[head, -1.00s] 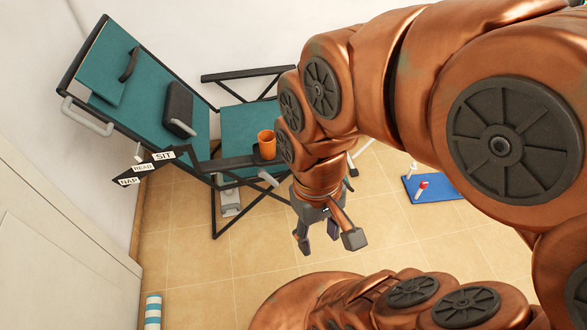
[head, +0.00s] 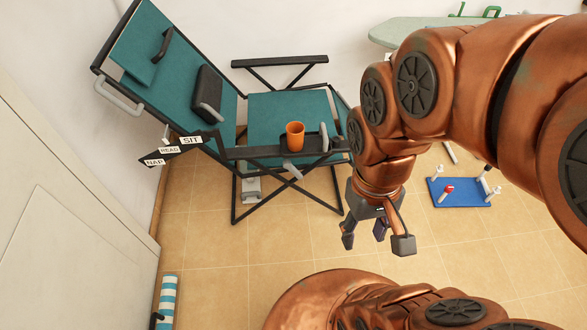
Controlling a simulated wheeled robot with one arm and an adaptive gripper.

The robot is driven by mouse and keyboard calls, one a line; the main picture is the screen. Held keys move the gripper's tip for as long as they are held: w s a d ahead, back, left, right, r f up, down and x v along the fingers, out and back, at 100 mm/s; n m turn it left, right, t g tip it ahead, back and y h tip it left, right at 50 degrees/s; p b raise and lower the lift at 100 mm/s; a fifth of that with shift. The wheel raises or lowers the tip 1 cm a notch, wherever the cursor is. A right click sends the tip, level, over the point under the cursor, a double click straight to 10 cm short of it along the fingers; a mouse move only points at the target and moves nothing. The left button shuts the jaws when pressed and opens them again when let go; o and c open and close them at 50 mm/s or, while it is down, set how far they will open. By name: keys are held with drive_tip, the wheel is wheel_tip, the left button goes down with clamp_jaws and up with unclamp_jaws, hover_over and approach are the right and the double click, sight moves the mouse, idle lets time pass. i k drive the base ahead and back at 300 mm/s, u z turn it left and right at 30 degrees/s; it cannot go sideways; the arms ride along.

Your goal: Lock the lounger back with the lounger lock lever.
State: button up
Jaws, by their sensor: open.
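The lounger (head: 287,110) has a teal seat and back on a black frame, at the upper left in the head view. Its back (head: 150,55) leans back to the left. Tags SIT, READ and NAP (head: 170,150) fan out behind the near armrest. A pale grey lever (head: 292,171) sits under this armrest, and another grey piece (head: 324,138) stands near the armrest's front end; I cannot tell which is the lock lever. My gripper (head: 376,246) is open and empty, pointing down, right of the lounger's front legs and apart from it.
An orange cup (head: 295,135) stands on the near armrest. A blue board with pegs (head: 459,193) lies right of my arm. An ironing board (head: 405,31) is at the back right. A striped roll (head: 168,300) is at lower left. Tiled floor before the lounger is clear.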

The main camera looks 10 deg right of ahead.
sight(287, 164)
drive_tip(key=z, duration=0.05)
drive_tip(key=k, duration=0.5)
drive_tip(key=u, duration=2)
drive_tip(key=i, duration=1.2)
drive_tip(key=z, duration=2.05)
